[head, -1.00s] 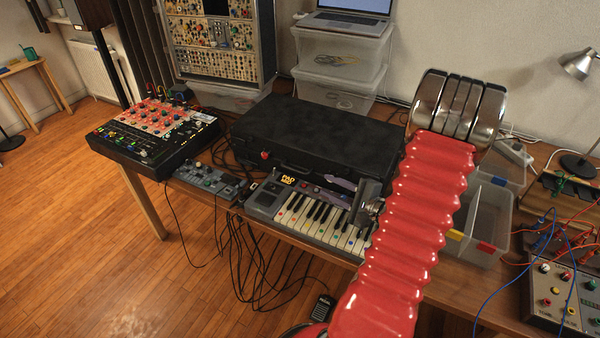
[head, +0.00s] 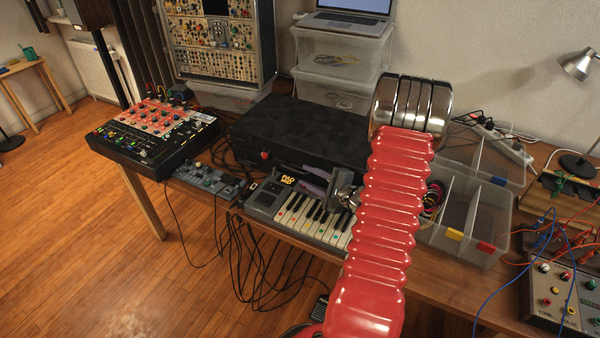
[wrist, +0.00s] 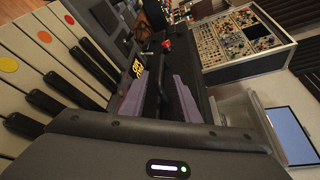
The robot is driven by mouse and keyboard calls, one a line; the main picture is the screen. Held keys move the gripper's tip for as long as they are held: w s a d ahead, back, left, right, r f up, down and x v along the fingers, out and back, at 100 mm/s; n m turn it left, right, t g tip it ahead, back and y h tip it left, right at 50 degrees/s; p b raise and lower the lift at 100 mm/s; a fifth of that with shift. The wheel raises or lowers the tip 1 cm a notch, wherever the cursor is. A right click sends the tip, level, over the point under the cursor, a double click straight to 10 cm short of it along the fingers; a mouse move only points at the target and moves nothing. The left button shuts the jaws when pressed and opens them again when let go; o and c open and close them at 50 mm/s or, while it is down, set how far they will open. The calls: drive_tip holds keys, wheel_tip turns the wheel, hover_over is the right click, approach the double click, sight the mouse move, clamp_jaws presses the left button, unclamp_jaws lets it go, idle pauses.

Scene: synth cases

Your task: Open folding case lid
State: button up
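The black folding case (head: 300,130) lies with its lid down on the table, behind the small keyboard (head: 310,215). A red knob or latch (head: 264,155) is on its front left; it also shows in the wrist view (wrist: 166,44). My gripper (head: 316,180), with purple fingers, is at the case's front side, above the back of the keyboard. In the wrist view the two fingers (wrist: 163,85) stand apart with a gap between them, pointing along the case front. Whether they touch the case is not clear. My red arm hides the case's right end.
A mixer (head: 155,135) and a small device (head: 208,180) with cables stand left. A modular rack (head: 220,50) and clear boxes (head: 340,60) stand behind. A divided clear tray (head: 465,220) is right of my arm. Cables hang off the table's front edge.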

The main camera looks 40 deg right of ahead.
sight(300, 172)
drive_tip(key=shift+x, duration=2.3)
drive_tip(key=shift+c, duration=0.6)
clamp_jaws()
